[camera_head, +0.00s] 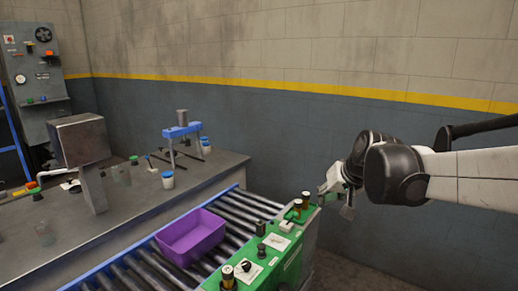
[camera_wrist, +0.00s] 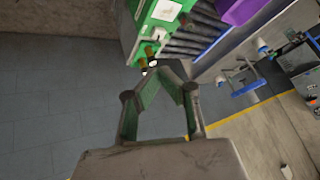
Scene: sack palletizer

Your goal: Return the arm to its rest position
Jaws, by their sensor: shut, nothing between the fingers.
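My arm (camera_head: 462,176) reaches in from the right side of the head view, roughly level in front of the wall. My gripper (camera_head: 333,199) is at its left end, beyond the right end of the green control panel (camera_head: 272,254) and apart from it. In the wrist view my gripper (camera_wrist: 165,72) shows two dark fingers with green inner faces. They draw together toward the tips, shut and empty. The green panel with its knobs (camera_wrist: 150,53) shows just past the tips.
A purple bin (camera_head: 192,236) sits on the roller conveyor (camera_head: 247,209). A grey bench (camera_head: 137,203) carries a blue stand (camera_head: 182,131), small cups and a box on a post (camera_head: 80,140). A grey machine cabinet (camera_head: 37,75) stands far left. The blue-grey wall (camera_head: 270,130) is behind.

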